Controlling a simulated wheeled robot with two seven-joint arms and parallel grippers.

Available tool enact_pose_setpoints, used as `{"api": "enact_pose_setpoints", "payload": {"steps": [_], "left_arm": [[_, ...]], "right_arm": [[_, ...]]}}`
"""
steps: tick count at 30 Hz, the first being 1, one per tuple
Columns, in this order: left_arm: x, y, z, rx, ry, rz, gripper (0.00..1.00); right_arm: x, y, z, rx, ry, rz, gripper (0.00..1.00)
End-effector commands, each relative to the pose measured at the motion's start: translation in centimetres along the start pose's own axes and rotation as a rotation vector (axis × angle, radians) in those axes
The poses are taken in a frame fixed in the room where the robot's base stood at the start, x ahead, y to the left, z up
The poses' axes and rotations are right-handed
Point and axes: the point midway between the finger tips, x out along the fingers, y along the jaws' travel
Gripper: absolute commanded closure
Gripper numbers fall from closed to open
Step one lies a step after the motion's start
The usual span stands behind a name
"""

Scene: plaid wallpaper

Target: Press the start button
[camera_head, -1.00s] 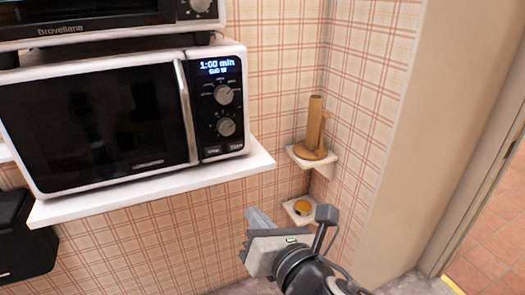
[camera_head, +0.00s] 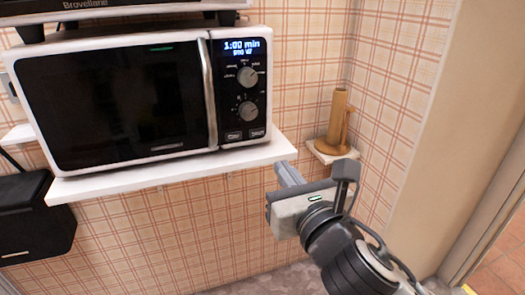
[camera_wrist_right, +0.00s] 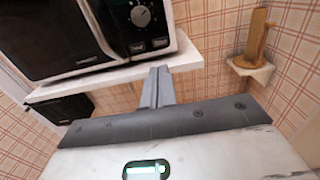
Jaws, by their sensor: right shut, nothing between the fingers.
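A white microwave (camera_head: 113,92) with a black door and a closed front stands on a white shelf. Its control panel (camera_head: 241,90) has a lit display reading 1:00 min, two round knobs and two small buttons (camera_head: 244,134) at the bottom. In the right wrist view the buttons (camera_wrist_right: 149,46) show above and left of the fingertips. My right gripper (camera_head: 284,168) is shut and empty. It is below and to the right of the panel, apart from it, near the shelf's right end. It also shows in the right wrist view (camera_wrist_right: 158,72). My left gripper is out of view.
The white shelf (camera_head: 170,172) juts out under the microwave, its front edge close to my right gripper. A small corner shelf (camera_head: 318,154) holds a tan wooden object (camera_head: 338,120). A black box-like object (camera_head: 35,222) is at lower left. Another appliance (camera_head: 105,8) sits above.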

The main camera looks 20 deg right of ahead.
Motion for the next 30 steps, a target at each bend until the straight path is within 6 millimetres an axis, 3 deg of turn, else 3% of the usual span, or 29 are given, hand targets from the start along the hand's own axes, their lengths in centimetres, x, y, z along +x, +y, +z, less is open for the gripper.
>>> {"api": "enact_pose_setpoints", "payload": {"steps": [9,15,21,30], "left_arm": [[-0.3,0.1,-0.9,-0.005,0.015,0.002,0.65],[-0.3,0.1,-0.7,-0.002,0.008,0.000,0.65],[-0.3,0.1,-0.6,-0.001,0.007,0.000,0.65],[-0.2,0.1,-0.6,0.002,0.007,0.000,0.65]], "right_arm": [[7.0,0.0,0.1,0.001,0.000,-0.001,1.00],[10.1,0.0,0.0,0.002,0.000,0.000,1.00],[11.5,0.1,0.0,0.000,0.001,0.002,1.00],[11.6,0.0,-0.1,0.000,0.001,0.002,1.00]]}}
